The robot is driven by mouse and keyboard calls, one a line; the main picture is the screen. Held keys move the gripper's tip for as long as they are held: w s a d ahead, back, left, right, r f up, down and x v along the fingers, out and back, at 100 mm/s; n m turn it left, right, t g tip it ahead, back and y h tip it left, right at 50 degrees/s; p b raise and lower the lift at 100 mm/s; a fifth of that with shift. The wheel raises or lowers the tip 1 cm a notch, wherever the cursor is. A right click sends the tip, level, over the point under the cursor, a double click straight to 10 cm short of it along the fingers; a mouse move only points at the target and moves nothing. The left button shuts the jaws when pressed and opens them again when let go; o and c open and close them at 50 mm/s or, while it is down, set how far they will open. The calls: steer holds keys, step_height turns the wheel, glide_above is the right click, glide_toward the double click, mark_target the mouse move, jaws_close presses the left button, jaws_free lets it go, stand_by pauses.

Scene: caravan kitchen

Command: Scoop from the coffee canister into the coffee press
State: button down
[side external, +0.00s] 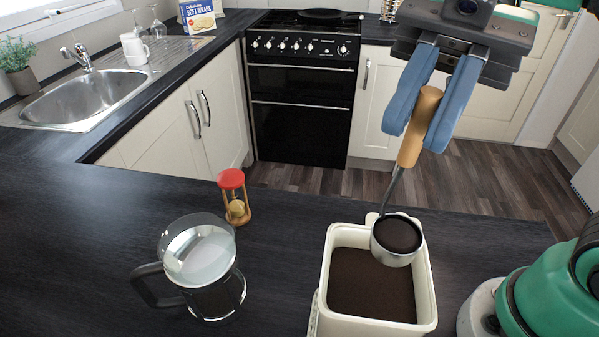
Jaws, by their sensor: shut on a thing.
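My gripper (429,117) has blue fingers and is shut on the wooden handle of a scoop (386,254). The scoop hangs tilted below it, and its metal cup is full of dark ground coffee. The cup is over the right part of the cream coffee canister (312,318), near its back wall; I cannot tell whether it touches the rim. The open canister holds dark ground coffee (372,283). The glass coffee press (206,262) stands upright on the counter to the left of the canister, with its black handle pointing left. Its lower part looks dark.
An hourglass with a red top (232,193) stands just behind the press. A green and white appliance (545,290) is at the right edge. The dark counter (75,235) is clear on the left, and a sink (80,98) is beyond it.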

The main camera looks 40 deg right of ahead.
steer(key=w+a+f, duration=0.1)
steer(key=w+a, duration=1.1)
steer(key=w, duration=0.3)
steer(key=s+a+f+n+t+h, duration=0.3)
steer(key=s+f+n+t+h, duration=0.1)
steer(key=s+f+n+t, duration=0.4)
steer(key=shift+s+f+t, duration=1.2)
steer(key=shift+f+t, duration=0.5)
steer(key=shift+f, duration=0.6)
steer(key=shift+a, duration=0.1)
